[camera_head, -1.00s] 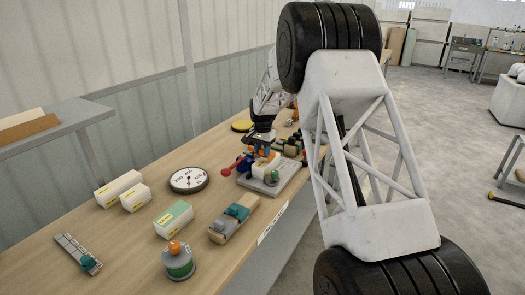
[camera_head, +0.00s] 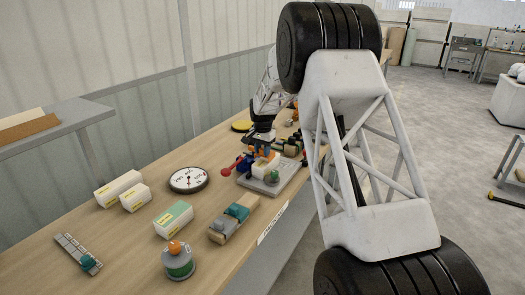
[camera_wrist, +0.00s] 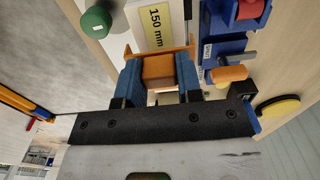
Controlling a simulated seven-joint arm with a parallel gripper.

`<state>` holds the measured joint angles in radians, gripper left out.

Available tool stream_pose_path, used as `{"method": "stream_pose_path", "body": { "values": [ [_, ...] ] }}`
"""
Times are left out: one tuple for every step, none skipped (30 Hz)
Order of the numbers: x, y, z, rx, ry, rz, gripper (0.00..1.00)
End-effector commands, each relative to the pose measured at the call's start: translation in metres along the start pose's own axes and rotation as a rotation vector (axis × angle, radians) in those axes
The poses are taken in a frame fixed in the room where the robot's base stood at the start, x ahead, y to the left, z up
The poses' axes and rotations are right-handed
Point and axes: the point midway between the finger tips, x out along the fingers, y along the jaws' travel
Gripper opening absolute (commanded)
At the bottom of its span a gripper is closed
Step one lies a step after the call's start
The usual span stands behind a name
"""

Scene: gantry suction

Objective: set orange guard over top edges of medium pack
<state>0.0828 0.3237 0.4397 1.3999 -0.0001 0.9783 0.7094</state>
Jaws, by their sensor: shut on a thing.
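My gripper (camera_wrist: 159,80) is shut on the orange guard (camera_wrist: 159,68), with one blue finger on each side of it. In the wrist view, the guard's thin flange lies across the near end of a white pack (camera_wrist: 146,36) with a yellow "150 mm" label. Whether it touches the pack or is seated over its edges I cannot tell. In the head view, my gripper (camera_head: 263,142) points down over this white pack (camera_head: 259,169) on a grey fixture plate (camera_head: 285,180). The guard shows there only as a small orange patch.
A green knob (camera_wrist: 95,22) stands close beside the pack. Blue fixture parts (camera_wrist: 225,45) and an orange piece (camera_wrist: 229,73) are on its other side. Three more white packs, a round dial (camera_head: 189,179) and a teal-topped block (camera_head: 234,218) stand on the wooden bench (camera_head: 130,250).

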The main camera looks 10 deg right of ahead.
Motion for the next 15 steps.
{"method": "stream_pose_path", "body": {
  "values": [
    [0.0, 0.0, 0.0, 0.0, 0.0, 0.0, 0.11],
    [0.0, 0.0, 0.0, 0.0, 0.0, 0.0, 0.11],
    [0.0002, 0.0, 0.0, 0.0, 0.0, 0.0, 0.11],
    [0.0003, 0.0, 0.0, 0.0, 0.0, 0.0, 0.11],
    [0.0006, 0.0, 0.0, 0.0, 0.0, 0.0, 0.11],
    [0.0009, 0.0, 0.0, 0.0, 0.0, 0.0, 0.11],
    [0.0013, 0.0, 0.0, 0.0, 0.0, 0.0, 0.11],
    [0.0016, 0.0, 0.0, 0.0, 0.0, 0.0, 0.11],
    [0.0022, 0.0, 0.0, 0.0, 0.0, 0.0, 0.11],
    [0.0027, 0.0, 0.0, 0.0, 0.0, 0.0, 0.11],
    [0.0032, 0.0, 0.0, 0.0, 0.0, 0.0, 0.11],
    [0.0039, 0.0, 0.0, 0.0, 0.0, 0.0, 0.11],
    [0.0044, 0.0, 0.0, 0.0, 0.0, 0.0, 0.11],
    [0.0049, 0.0, 0.0, 0.0, 0.0, 0.0, 0.11],
    [0.0057, 0.0, 0.0, 0.0, 0.0, 0.0, 0.11]
  ]
}}
